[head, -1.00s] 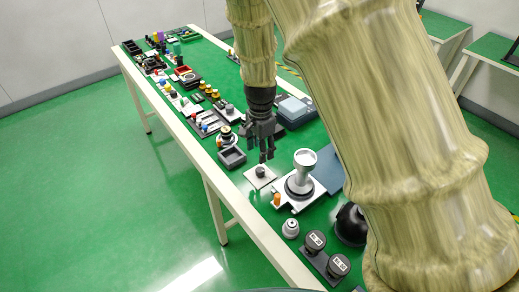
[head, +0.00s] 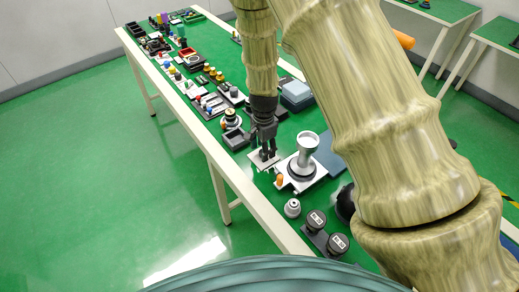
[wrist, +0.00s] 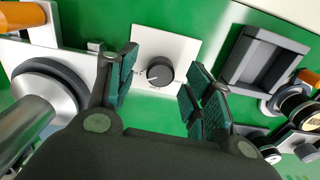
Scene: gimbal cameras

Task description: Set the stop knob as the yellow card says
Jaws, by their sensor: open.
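A round black knob (wrist: 160,71) stands on a square white plate (wrist: 178,46) in the wrist view. A pale mark shows on the knob's left side and small dark marks lie on the plate around it; I cannot read them. My gripper (wrist: 158,74) is open, with its fingers on either side of the knob; I cannot tell whether they touch it. In the head view my gripper (head: 265,154) is over the white plate (head: 262,165) and mostly hides the knob. I cannot make out a yellow card in either view.
Beside the plate stands a silver device (head: 305,160) with a round cup on top, and a dark grey open tray (head: 235,139) lies on the other side. A grey knob piece (head: 292,208) and two black round-topped pieces (head: 327,232) are nearer. Many small items fill the table's far end.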

